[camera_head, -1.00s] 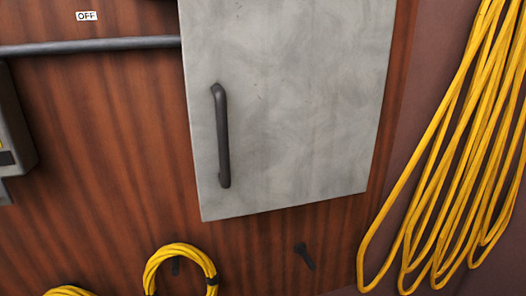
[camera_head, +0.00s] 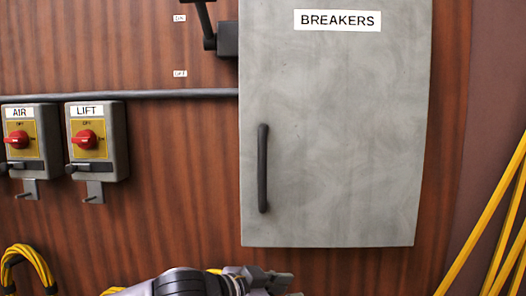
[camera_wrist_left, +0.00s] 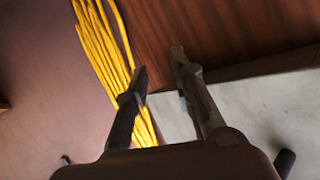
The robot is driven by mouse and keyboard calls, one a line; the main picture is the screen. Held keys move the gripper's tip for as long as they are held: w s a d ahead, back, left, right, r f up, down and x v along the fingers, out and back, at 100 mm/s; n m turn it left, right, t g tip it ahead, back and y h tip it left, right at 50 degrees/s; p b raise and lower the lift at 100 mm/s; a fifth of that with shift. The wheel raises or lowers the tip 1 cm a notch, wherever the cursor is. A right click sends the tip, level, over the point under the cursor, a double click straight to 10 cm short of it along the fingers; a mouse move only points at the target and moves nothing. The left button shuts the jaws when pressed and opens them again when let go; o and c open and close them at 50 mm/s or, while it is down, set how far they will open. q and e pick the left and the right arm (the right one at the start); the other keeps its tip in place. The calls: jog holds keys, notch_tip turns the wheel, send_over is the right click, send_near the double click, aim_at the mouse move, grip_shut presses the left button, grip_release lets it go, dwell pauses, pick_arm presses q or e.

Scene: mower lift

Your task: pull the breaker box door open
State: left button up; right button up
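The breaker box (camera_head: 345,120) is a grey metal box labelled "BREAKERS", mounted on the wood wall, and its door is closed. A dark vertical bar handle (camera_head: 263,168) is on the door's left side. My left gripper (camera_head: 284,282) is at the bottom of the head view, below the box and apart from the handle. In the left wrist view, its fingers (camera_wrist_left: 159,65) are apart with nothing between them. The pale box (camera_wrist_left: 245,110) shows right of the fingers there, with what looks like the dark handle (camera_wrist_left: 286,163) at the lower right. My right gripper is not in view.
Red-knobbed "AIR" (camera_head: 20,140) and "LIFT" (camera_head: 97,140) switches are on the wall left of the box. A grey conduit (camera_head: 150,94) and a lever switch (camera_head: 222,38) adjoin the box's left side. Yellow cables (camera_head: 505,220) hang at the right.

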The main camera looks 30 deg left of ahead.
pick_arm(q)
notch_tip(320, 180, up, 10)
jog(key=s+a+t, duration=0.1)
jog(key=s+a, duration=0.1)
jog(key=n+t+y, duration=0.3)
jog(key=n+t, duration=0.1)
jog(key=n, duration=0.1)
send_near(259, 148)
jog(key=shift+n, duration=0.3)
jog(key=w+p, duration=0.9)
jog(key=p, duration=0.1)
jog(key=shift+w+r, duration=0.1)
jog(key=shift+w, duration=0.15)
jog(key=shift+w+d+f+p, duration=0.1)
jog(key=shift+w+f+p, duration=0.1)
jog(key=shift+w, duration=0.15)
jog(key=shift+w+d+f+p, duration=0.1)
jog(key=shift+w+p, duration=0.1)
jog(key=shift+w, duration=0.15)
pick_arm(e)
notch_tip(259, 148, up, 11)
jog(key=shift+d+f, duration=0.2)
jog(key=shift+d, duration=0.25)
pick_arm(q)
jog(key=shift+c, duration=0.4)
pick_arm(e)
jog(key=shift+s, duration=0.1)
pick_arm(q)
jog(key=shift+r, duration=0.1)
grip_shut()
